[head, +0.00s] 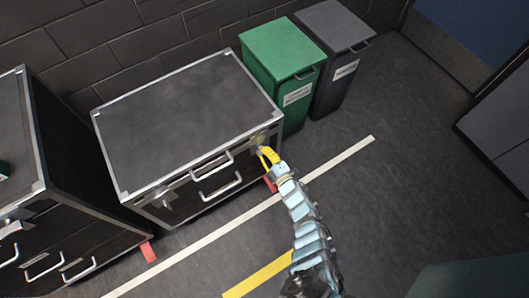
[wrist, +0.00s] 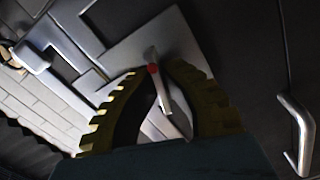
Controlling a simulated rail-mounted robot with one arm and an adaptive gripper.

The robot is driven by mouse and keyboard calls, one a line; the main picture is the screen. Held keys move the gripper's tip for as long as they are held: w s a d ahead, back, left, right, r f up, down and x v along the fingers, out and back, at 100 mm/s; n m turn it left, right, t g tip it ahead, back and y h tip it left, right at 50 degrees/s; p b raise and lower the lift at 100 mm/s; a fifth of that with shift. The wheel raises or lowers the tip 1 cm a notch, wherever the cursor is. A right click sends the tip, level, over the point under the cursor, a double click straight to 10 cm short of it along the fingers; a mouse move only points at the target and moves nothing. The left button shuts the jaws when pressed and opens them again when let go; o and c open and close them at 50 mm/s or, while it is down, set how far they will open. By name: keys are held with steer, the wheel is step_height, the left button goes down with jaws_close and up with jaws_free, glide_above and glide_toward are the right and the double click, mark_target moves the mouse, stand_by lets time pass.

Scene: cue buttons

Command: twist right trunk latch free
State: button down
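The black trunk (head: 180,115) with metal edges stands against the wall with its lid down. Its right latch (head: 260,139) is on the front face near the right corner, partly hidden by my gripper. My gripper (head: 264,151) is at this latch, with yellow fingers. In the wrist view, the fingertips of my gripper (wrist: 155,72) close in on both sides of the slim metal latch lever (wrist: 162,98), which has a red spot near its top. The lever's lower end hangs between the fingers. The left latch (head: 160,198) is on the same front face, away from my gripper.
Two handles (head: 220,187) are on the trunk's front; one handle (wrist: 299,135) shows close by in the wrist view. A green bin (head: 284,55) and a grey bin (head: 338,50) stand right of the trunk. Another case (head: 65,240) is at left. The floor at right is clear.

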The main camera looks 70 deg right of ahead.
steer(key=m, duration=0.3)
steer(key=shift+m, duration=0.4)
steer(key=m, duration=0.3)
steer(key=shift+f+m, duration=0.1)
steer(key=shift+m, duration=0.2)
steer(key=m, duration=0.3)
steer(key=shift+m, duration=2.2)
steer(key=c, duration=1.2)
jaws_free()
steer(key=v, duration=1.1)
steer(key=shift+s+a, duration=0.2)
steer(key=shift+s, duration=0.15)
